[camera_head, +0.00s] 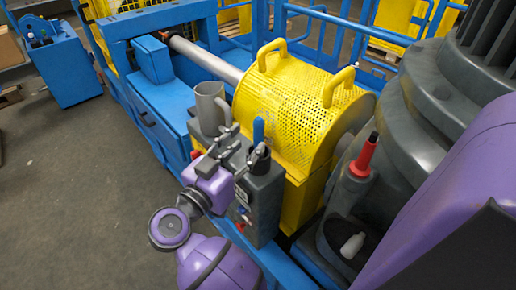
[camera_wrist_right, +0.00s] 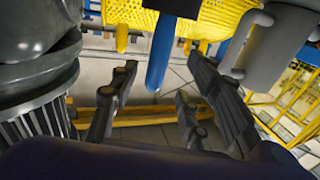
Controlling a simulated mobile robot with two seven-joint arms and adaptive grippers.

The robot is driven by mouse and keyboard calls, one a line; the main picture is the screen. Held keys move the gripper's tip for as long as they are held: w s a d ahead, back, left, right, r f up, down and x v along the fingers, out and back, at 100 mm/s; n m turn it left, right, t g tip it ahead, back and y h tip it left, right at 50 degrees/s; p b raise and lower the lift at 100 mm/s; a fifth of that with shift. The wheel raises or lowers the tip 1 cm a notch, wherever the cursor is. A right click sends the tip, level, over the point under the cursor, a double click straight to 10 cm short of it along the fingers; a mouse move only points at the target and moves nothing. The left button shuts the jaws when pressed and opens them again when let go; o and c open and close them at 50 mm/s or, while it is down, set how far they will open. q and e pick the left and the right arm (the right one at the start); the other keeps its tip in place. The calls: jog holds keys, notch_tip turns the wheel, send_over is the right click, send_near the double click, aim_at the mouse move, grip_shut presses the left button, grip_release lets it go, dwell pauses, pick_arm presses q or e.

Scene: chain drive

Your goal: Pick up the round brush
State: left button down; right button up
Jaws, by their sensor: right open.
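A blue upright handle (camera_head: 258,131) stands at the grey box in front of the yellow perforated guard. It looks like the round brush's handle, but no bristles show, so I cannot be sure. In the right wrist view the blue handle (camera_wrist_right: 160,58) hangs down from the top, between and beyond the finger tips. My right gripper (camera_head: 245,146) is open in front of the handle, its two dark fingers spread, with nothing held. The fingers (camera_wrist_right: 162,82) appear apart from the handle. My left gripper is not in view.
A grey mug (camera_head: 209,107) stands just left of the handle and also shows in the right wrist view (camera_wrist_right: 268,52). The yellow guard (camera_head: 292,115) is close behind. A red-handled tool (camera_head: 365,156) stands at right beside large grey machinery. Open floor (camera_head: 90,190) lies left.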

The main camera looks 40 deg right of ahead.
aim_at(256, 138)
jog(key=x, duration=0.6)
jog(key=shift+s+d+f, duration=0.1)
jog(key=shift+s+f, duration=0.05)
jog(key=shift+f, duration=0.1)
grip_shut()
